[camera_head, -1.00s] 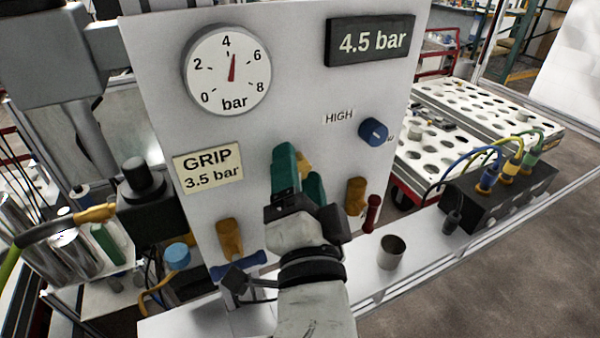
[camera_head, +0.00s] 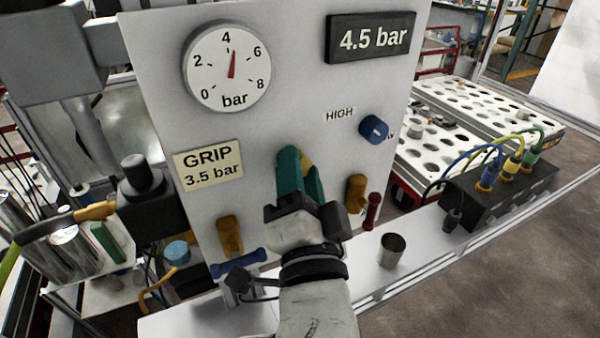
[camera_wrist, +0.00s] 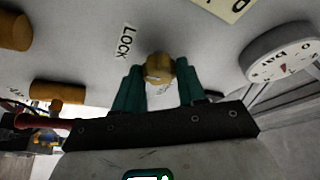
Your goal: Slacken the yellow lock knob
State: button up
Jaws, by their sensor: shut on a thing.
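The yellow lock knob (camera_wrist: 159,67) sits on the grey panel (camera_head: 265,120), beside the printed word LOCK in the wrist view. My gripper (camera_wrist: 157,75) has its two green fingers on either side of the knob and is shut on it. In the head view my gripper (camera_head: 300,165) reaches up to the panel, and only a small part of the knob (camera_head: 306,160) shows behind the fingers. The knob's turn angle is hard to read there.
The dial gauge (camera_head: 228,68) points a little past 4, and the display (camera_head: 370,38) reads 4.5 bar. A card (camera_head: 208,166) reads GRIP 3.5 bar. A blue knob (camera_head: 373,129) is to the right. Yellow-brown fittings (camera_head: 229,236) flank my gripper low down. A metal cup (camera_head: 391,250) stands on the ledge.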

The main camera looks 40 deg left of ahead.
jog(key=n+g+y+b, duration=0.1)
jog(key=n+g+b, duration=0.3)
jog(key=n+b, duration=0.4)
jog(key=n+g+y+b, duration=0.1)
jog(key=n+g+b, duration=0.3)
jog(key=n+b, duration=0.4)
jog(key=w+n+g+y+b, duration=0.1)
jog(key=n+g+b, duration=0.4)
jog(key=n, duration=1.4)
jog(key=shift+d+r+b, duration=0.1)
jog(key=shift+d+b, duration=0.1)
jog(key=shift+b, duration=1.5)
jog(key=n+h+p, duration=0.1)
jog(key=n, duration=0.1)
jog(key=n+p, duration=0.1)
jog(key=n, duration=0.2)
jog(key=shift+r+h, duration=0.15)
jog(key=shift+h, duration=0.25)
jog(key=shift+s+n+h+p, duration=0.15)
jog(key=shift+n+h+p, duration=0.5)
jog(key=shift+n, duration=0.85)
jog(key=o, duration=1)
jog(key=shift+o, duration=0.2)
